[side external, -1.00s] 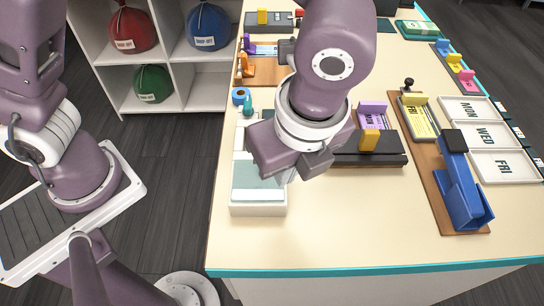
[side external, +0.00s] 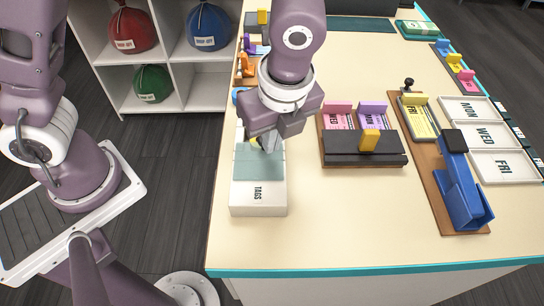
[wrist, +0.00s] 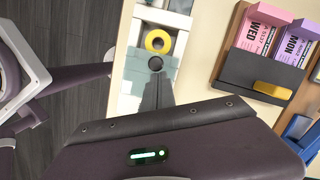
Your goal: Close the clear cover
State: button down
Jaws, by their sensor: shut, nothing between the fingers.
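The clear cover (side external: 250,161) is a pale teal see-through panel lying over the middle of a long white box (side external: 258,205) marked TAGS, at the left side of the table. The box's near, labelled end is uncovered. My gripper (side external: 268,144) is shut and empty, low over the far part of the cover. Whether it touches the cover is unclear. My arm hides the box's far end.
Right of the box stands a black-fronted holder (side external: 345,148) with pink and purple cards and a yellow tab. Further right are a blue stamp-like device (side external: 462,185) and white day trays (side external: 500,165). The near tabletop (side external: 340,225) is clear.

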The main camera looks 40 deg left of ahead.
aim_at(282, 149)
jog(key=w+a, duration=0.4)
jog(key=shift+a, duration=0.15)
jog(key=shift+w, duration=0.1)
jog(key=d, duration=0.2)
jog(key=s+d, duration=0.1)
jog(key=d, duration=0.1)
jog(key=shift+s+r, duration=0.1)
jog(key=shift+r, duration=0.2)
jog(key=v, duration=1)
jog(key=s+a+r+n+t+h, duration=0.1)
jog(key=s+a+r+n, duration=0.2)
jog(key=a+n, duration=0.2)
jog(key=s+a+r+n+t, duration=0.1)
jog(key=s+a+r+n, duration=0.2)
jog(key=a+n, duration=0.2)
jog(key=s+a+f+n+t+h, duration=0.1)
jog(key=s+a+f+n+t, duration=0.1)
jog(key=s+a+n, duration=0.4)
jog(key=s+f+n, duration=0.1)
jog(key=s+n, duration=0.2)
jog(key=n, duration=0.2)
jog(key=shift+n+t, duration=0.3)
jog(key=shift+t, duration=0.1)
jog(key=c, duration=2.1)
grip_release()
jog(key=shift+r, duration=0.1)
